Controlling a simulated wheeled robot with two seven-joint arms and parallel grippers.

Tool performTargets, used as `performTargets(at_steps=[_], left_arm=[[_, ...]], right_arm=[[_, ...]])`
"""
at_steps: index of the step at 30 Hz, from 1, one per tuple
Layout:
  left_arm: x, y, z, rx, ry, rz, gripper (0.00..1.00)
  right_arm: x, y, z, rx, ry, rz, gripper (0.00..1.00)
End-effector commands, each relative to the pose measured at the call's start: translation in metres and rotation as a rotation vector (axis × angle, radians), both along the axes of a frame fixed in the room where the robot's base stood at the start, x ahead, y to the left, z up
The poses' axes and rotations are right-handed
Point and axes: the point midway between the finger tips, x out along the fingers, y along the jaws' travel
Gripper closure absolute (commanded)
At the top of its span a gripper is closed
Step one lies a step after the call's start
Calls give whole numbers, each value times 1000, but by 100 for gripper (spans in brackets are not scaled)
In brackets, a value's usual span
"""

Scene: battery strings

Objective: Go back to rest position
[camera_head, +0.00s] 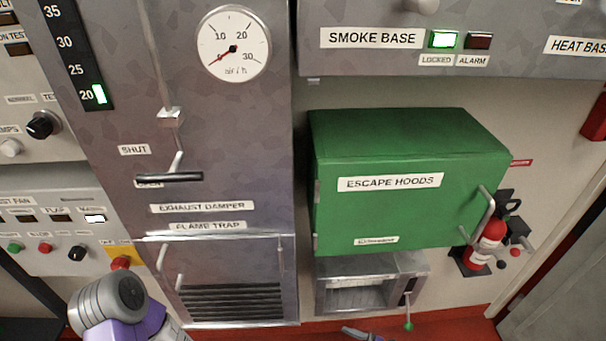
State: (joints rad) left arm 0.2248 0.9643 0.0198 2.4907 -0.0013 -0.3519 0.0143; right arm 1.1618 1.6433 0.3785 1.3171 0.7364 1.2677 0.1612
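A grey and purple part of my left arm (112,303) shows at the bottom left, in front of the lower wall panels. Its gripper fingers do not show. A small grey and purple piece (355,333), probably part of my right arm, shows at the bottom edge right of the middle. No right gripper fingers can be made out. No held object shows.
A grey exhaust damper cabinet (215,110) with a dial (234,44) stands centre left. A closed green escape hoods box (400,215) is on the wall at right, above a metal tray unit (330,300). A red fire extinguisher (487,245) hangs beside it.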

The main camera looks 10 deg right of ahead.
Motion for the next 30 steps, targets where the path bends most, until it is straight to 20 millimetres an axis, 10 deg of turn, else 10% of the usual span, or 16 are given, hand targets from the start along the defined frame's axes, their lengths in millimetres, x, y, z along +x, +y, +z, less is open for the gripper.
performTargets(at_steps=[3,9,19,30], left_arm=[[0,0,14,0,0,0,100],[0,0,30,0,0,0,100],[0,0,55,0,0,0,100],[0,0,62,0,0,0,100]], right_arm=[[-25,64,8,-244,22,270,43],[-86,109,13,-690,-89,644,43],[-132,96,66,-1315,-611,988,43],[-132,95,108,-1503,-918,1009,43]])
